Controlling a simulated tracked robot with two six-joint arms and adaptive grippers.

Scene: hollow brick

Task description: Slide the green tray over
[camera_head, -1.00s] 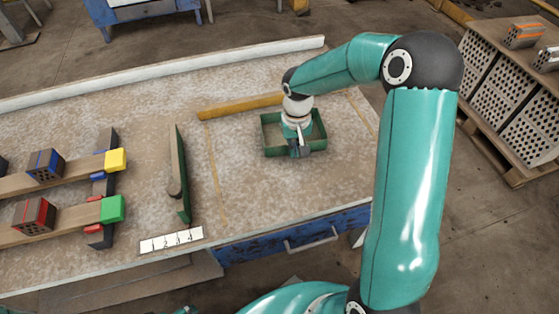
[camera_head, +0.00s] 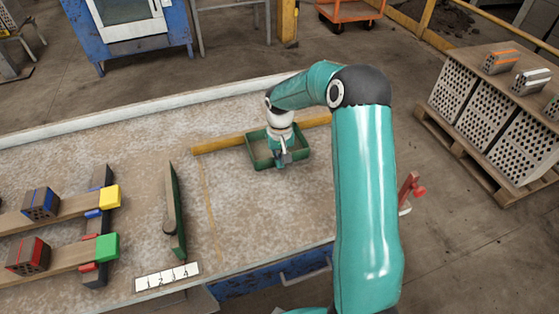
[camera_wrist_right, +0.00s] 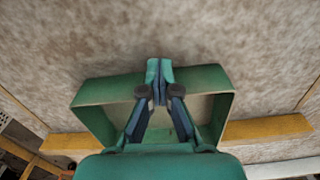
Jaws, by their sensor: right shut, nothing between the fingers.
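The green tray (camera_head: 263,164) is a shallow open rectangular box on the worktop, right of centre in the head view. Its far side lies against or very close to the yellow bar (camera_head: 217,146). My right gripper (camera_head: 281,163) points down at the tray's near wall, shut and empty. The right wrist view shows the tray's rim (camera_wrist_right: 105,90) around the closed fingers (camera_wrist_right: 158,98), whose tips are at the middle of one long wall. I cannot tell whether they press on it. My left gripper is out of view.
A dark green upright board (camera_head: 179,210) stands left of the tray. Further left are planks with a yellow block (camera_head: 109,197) and a green block (camera_head: 107,247). A numbered strip (camera_head: 168,277) lies at the front edge.

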